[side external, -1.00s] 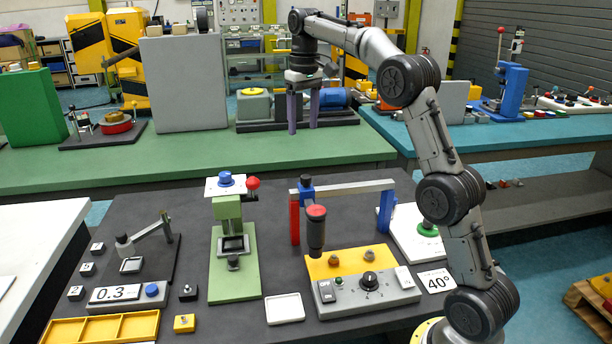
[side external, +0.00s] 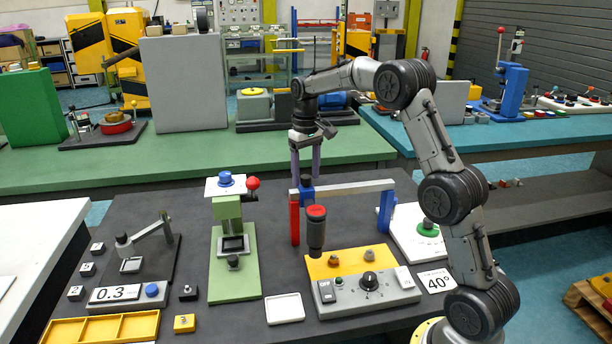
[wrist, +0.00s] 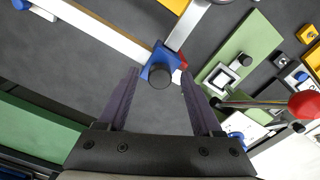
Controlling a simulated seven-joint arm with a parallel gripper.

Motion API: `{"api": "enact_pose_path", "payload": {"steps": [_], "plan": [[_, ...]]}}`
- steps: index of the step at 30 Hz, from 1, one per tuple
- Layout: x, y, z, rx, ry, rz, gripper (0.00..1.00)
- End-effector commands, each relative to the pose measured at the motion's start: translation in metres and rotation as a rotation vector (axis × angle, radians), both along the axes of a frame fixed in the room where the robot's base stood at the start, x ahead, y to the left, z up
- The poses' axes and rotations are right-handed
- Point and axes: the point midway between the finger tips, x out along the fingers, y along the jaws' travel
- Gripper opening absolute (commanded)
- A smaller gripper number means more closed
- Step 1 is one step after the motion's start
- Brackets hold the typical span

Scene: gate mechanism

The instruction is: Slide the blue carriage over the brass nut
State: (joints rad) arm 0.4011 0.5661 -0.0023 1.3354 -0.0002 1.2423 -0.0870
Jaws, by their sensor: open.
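The blue carriage (side external: 306,191) sits at the left end of a pale beam (side external: 345,187), beside the red post (side external: 294,218). It also shows in the wrist view (wrist: 149,72), with a dark round knob (wrist: 159,77) on top. My gripper (side external: 305,178) is open, with its fingers pointing down just above the carriage. In the wrist view, the fingertips (wrist: 159,70) stand on either side of the knob; contact cannot be told. A dark red-topped cylinder (side external: 316,235) hangs near the plate's left side.
A blue post (side external: 386,212) holds the beam's right end. A grey control box (side external: 385,292) stands in front of the yellow plate. A green press (side external: 231,262) with a red ball lever (side external: 253,183) stands left of the gantry.

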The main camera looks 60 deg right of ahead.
Motion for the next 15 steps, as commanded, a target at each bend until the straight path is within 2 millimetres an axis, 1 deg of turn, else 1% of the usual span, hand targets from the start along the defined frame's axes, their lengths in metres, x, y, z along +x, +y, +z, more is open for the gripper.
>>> {"api": "enact_pose_path", "payload": {"steps": [1, 4, 12, 13, 15], "plan": [[-0.0005, 0.0003, -0.0041, 0.001, 0.002, 0.000, 0.67], [-0.0001, 0.0000, -0.0079, 0.000, 0.000, 0.000, 0.67], [-0.0001, 0.0000, -0.0091, 0.000, 0.000, 0.000, 0.67], [-0.0001, 0.0000, -0.0090, 0.000, 0.000, 0.000, 0.63], [-0.0001, 0.0000, -0.0089, 0.000, 0.000, 0.000, 0.51]]}}
